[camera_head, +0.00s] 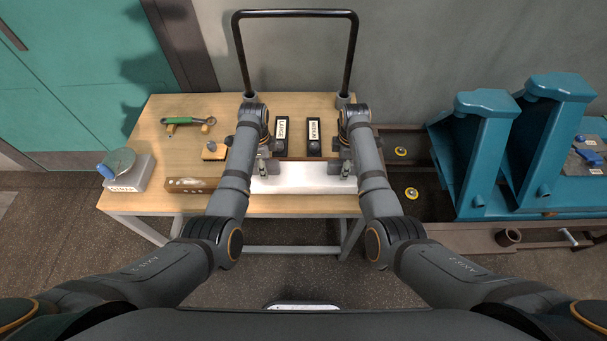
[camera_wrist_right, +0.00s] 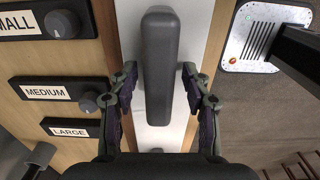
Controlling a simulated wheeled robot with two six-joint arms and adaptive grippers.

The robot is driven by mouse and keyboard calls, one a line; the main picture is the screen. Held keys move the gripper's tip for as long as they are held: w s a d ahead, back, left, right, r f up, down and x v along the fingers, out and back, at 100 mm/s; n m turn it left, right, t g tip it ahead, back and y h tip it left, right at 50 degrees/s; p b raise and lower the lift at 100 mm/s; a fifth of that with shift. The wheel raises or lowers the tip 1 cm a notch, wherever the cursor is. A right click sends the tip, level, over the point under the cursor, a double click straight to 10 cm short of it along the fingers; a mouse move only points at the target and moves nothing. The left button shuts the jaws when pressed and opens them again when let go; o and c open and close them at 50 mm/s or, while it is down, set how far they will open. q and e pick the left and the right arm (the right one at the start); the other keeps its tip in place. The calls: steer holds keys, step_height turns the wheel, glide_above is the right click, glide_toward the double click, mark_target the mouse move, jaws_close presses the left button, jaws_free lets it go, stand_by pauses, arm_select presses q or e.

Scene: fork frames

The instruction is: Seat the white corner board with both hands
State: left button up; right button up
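The white corner board (camera_head: 300,180) lies along the front edge of the wooden table, between and under my grippers. It also shows as a white strip in the right wrist view (camera_wrist_right: 154,137). A dark grey rounded bar (camera_wrist_right: 158,65) stands over the strip there. My right gripper (camera_wrist_right: 162,85) is open, a finger on each side of the bar, with gaps visible. In the head view my right gripper (camera_head: 345,167) is at the board's right end. My left gripper (camera_head: 263,165) is at its left end; its fingers are too small to read.
Dark plates marked LARGE (camera_head: 281,134) and MEDIUM (camera_head: 314,137) lie behind the board. A black arch (camera_head: 295,13) rises behind. A green-handled tool (camera_head: 188,120) and white box (camera_head: 133,174) are left; blue stands (camera_head: 485,155) are right.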

arm_select(q)
jaws_close()
arm_select(e)
jaws_close()
arm_select(q)
steer(key=shift+w, duration=0.1)
arm_select(e)
steer(key=shift+w+r, duration=0.1)
